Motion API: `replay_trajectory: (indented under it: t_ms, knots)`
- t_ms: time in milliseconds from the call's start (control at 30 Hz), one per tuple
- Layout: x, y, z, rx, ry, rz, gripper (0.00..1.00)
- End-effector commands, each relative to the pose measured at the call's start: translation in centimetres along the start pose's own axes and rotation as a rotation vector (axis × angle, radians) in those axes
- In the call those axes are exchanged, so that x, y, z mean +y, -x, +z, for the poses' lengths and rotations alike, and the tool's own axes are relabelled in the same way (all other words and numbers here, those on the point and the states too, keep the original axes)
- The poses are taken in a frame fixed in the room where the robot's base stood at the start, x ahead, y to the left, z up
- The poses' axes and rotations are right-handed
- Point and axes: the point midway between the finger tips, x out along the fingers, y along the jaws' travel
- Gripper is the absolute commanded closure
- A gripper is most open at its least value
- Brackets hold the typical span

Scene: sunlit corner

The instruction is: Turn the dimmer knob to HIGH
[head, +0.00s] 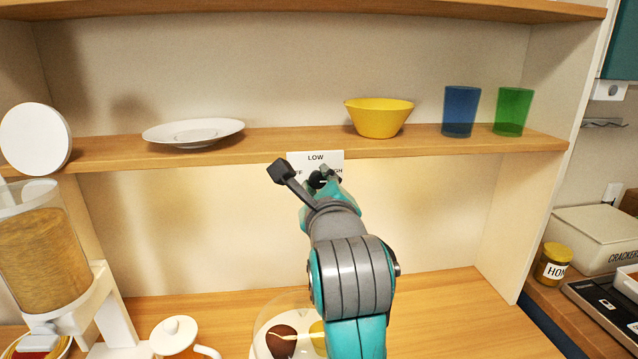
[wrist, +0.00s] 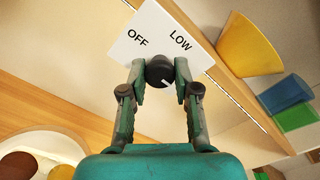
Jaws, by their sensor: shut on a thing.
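The dimmer knob (wrist: 157,70) is black and round with a white pointer mark. It sits on a white label plate (head: 316,157) at the edge of the upper shelf. My gripper (wrist: 160,78) is shut on the knob, one finger on each side. In the wrist view the mark points down and right, away from OFF and roughly toward the HIGH side; HIGH itself is hidden there. In the head view LOW shows above the knob, and OFF and HIGH are partly covered by my gripper (head: 322,182).
The shelf (head: 290,143) above holds a white plate (head: 193,132), a yellow bowl (head: 379,118), a blue cup (head: 461,111) and a green cup (head: 512,111). A clear dome (head: 268,320) sits below my arm.

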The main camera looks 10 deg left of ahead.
Motion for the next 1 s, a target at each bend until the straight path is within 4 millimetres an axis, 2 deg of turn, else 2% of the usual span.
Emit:
replay_trajectory:
  t_ms: [33,67,100,167,567,667,1000]
  knots:
    - [0.1,0.0,-0.2,0.005,0.000,0.003,1.00]
    - [0.1,0.0,-0.2,0.005,0.000,0.003,0.67]
    - [0.1,0.0,-0.2,0.005,0.001,0.003,0.57]
    - [0.1,0.0,-0.2,0.004,0.001,0.003,0.44]
    - [0.0,0.6,0.0,0.000,0.001,0.000,0.44]
    - [0.0,1.8,0.0,-0.001,0.001,0.000,0.44]
    - [0.1,8.3,0.0,0.000,0.001,0.000,0.44]
